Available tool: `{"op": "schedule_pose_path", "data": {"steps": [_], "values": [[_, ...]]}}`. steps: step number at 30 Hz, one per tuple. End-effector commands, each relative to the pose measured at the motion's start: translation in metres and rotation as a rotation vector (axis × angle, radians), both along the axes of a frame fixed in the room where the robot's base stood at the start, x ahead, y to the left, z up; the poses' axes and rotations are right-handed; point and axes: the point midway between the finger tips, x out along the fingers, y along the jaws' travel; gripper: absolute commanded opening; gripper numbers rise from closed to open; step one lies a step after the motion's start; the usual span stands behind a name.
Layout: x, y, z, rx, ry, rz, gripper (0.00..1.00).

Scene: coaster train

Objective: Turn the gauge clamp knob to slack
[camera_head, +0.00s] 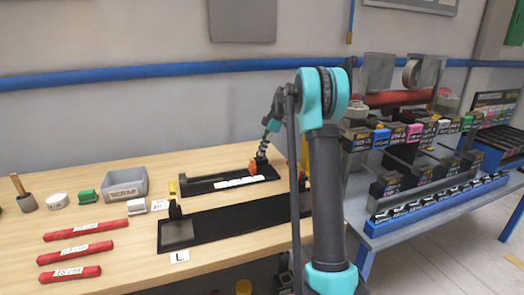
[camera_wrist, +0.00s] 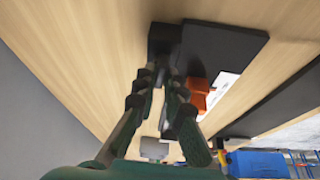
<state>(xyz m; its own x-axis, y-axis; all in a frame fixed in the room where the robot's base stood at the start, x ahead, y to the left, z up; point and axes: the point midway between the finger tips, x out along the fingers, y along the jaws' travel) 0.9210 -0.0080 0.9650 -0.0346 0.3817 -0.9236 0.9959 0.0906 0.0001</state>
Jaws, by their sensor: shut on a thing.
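The gauge is a long black base (camera_head: 205,187) with a white scale strip (camera_head: 240,181) on the wooden table. An orange piece (camera_head: 253,168) stands on it, and in the wrist view it (camera_wrist: 199,96) is just right of the fingers. My gripper (camera_head: 262,158) reaches down at the far end of the gauge. In the wrist view my gripper (camera_wrist: 161,68) has its fingertips closed in at a dark block (camera_wrist: 165,38) at the end of the base. It appears shut on the clamp knob, which the fingers mostly hide; its turn angle cannot be told.
A second black fixture (camera_head: 230,222) lies in front of the gauge. Red bars (camera_head: 72,250), a grey SCRAP bin (camera_head: 126,184) and small blocks are at left. A rack of labelled parts (camera_head: 440,205) stands at right. Bare table lies between bars and fixture.

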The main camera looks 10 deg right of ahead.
Motion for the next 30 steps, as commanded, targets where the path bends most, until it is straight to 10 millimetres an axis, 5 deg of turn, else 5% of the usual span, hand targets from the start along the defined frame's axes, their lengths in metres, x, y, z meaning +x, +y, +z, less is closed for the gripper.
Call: {"op": "schedule_pose_path", "data": {"steps": [12, 13, 18, 30], "values": [[-0.0001, -0.0009, -0.0005, -0.002, 0.001, 0.006, 0.0], [-0.0001, -0.0009, -0.0005, -0.002, 0.001, 0.006, 0.12], [0.0, -0.0007, -0.0003, -0.002, 0.001, 0.006, 0.31], [0.0005, -0.004, 0.0084, -0.001, 0.0, 0.004, 0.31]]}}
